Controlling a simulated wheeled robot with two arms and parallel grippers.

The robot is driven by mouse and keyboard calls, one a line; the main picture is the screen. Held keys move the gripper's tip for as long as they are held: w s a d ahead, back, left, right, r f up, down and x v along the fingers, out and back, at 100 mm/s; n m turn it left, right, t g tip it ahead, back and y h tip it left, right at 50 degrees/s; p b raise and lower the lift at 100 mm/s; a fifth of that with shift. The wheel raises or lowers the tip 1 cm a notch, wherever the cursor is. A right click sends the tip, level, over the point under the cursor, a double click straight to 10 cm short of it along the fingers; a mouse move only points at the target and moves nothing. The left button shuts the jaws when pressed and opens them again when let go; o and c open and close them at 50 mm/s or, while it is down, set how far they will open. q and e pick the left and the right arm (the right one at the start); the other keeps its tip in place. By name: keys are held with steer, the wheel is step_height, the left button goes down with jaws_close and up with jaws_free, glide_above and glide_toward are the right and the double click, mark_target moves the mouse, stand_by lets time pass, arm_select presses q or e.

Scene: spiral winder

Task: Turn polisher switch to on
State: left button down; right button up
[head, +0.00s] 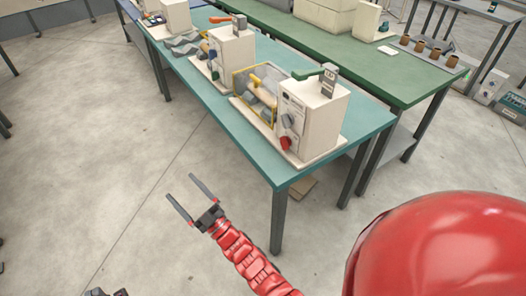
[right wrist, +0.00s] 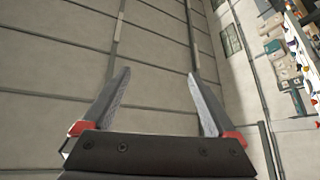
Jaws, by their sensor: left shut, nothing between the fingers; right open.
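A cream boxy machine (head: 312,112) stands at the near end of the teal table, with a red knob (head: 285,143) and a grey knob (head: 288,121) on its front. I cannot tell which is the polisher, and switch markings are too small to read. My right gripper (head: 180,187) is open and empty over the floor, left of and apart from the table; its two fingers also show spread in the right wrist view (right wrist: 160,85). My left gripper (head: 105,292) shows only partly at the bottom edge, shut and empty.
The teal table (head: 250,150) has a near corner and leg close to my right arm. A green table (head: 400,80) with brown cups (head: 420,45) stands behind. A large red rounded shape (head: 450,250) blocks the lower right.

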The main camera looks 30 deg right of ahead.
steer(key=w+a+f+n+g+h+b, duration=0.1)
steer(key=w+a+f+g+h+b, duration=0.2)
steer(key=w+f, duration=0.75)
step_height(320, 180, down, 8)
steer(key=w+g+h, duration=0.2)
steer(key=g, duration=0.1)
steer(key=m+g+h+b, duration=0.3)
steer(key=g+h+b, duration=0.95)
steer(key=h, duration=1.05)
glide_toward(285, 143)
steer(key=d+p, duration=0.1)
steer(key=d, duration=0.1)
steer(key=w+d+g+p, duration=0.1)
steer(key=d+p, duration=0.1)
steer(key=d, duration=0.1)
steer(key=w+d+g+p, duration=0.1)
steer(key=d, duration=0.1)
steer(key=shift+w+d+n, duration=0.2)
steer(key=shift+d+n, duration=0.1)
steer(key=shift+d, duration=0.1)
